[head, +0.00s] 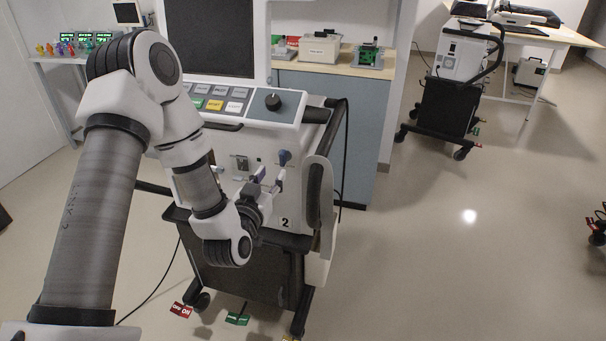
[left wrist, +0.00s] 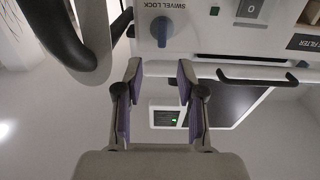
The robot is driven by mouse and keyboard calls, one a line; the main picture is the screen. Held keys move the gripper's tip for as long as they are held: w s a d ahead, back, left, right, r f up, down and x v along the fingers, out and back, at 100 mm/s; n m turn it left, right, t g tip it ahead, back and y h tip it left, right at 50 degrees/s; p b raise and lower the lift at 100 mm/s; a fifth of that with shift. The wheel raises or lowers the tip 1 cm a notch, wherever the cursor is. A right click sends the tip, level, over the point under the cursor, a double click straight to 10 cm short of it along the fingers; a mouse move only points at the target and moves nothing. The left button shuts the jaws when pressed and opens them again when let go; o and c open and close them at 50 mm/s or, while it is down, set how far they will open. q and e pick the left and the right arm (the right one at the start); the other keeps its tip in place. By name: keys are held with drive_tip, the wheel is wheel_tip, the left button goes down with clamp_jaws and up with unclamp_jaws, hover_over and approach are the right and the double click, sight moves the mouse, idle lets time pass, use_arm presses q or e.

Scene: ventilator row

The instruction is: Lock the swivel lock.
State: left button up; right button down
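The swivel lock is a blue-grey knob (head: 283,156) on the white front panel of the ventilator marked 2. In the left wrist view the knob (left wrist: 162,28) sits beside the printed words SWIVEL LOCK. Its exact turn angle is hard to tell. My left gripper (head: 268,178) is just in front of the panel, below the knob in the head view. In the left wrist view its two purple-padded fingers (left wrist: 160,77) are apart with nothing between them, and the knob lies beyond their tips, not touched. My right gripper is not in view.
A black side handle (left wrist: 60,35) and a curved white arm are close beside the knob. The ventilator's grey dial (head: 273,102) and buttons are above. A counter (head: 335,68) stands behind, and another ventilator cart (head: 447,100) is at the back right.

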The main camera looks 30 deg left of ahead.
sight(281, 156)
use_arm(q)
drive_tip(key=x, duration=0.8)
drive_tip(key=shift+w+a+r+p, duration=0.1)
drive_tip(key=shift+w+a+p, duration=0.1)
drive_tip(key=shift+p, duration=0.2)
clamp_jaws()
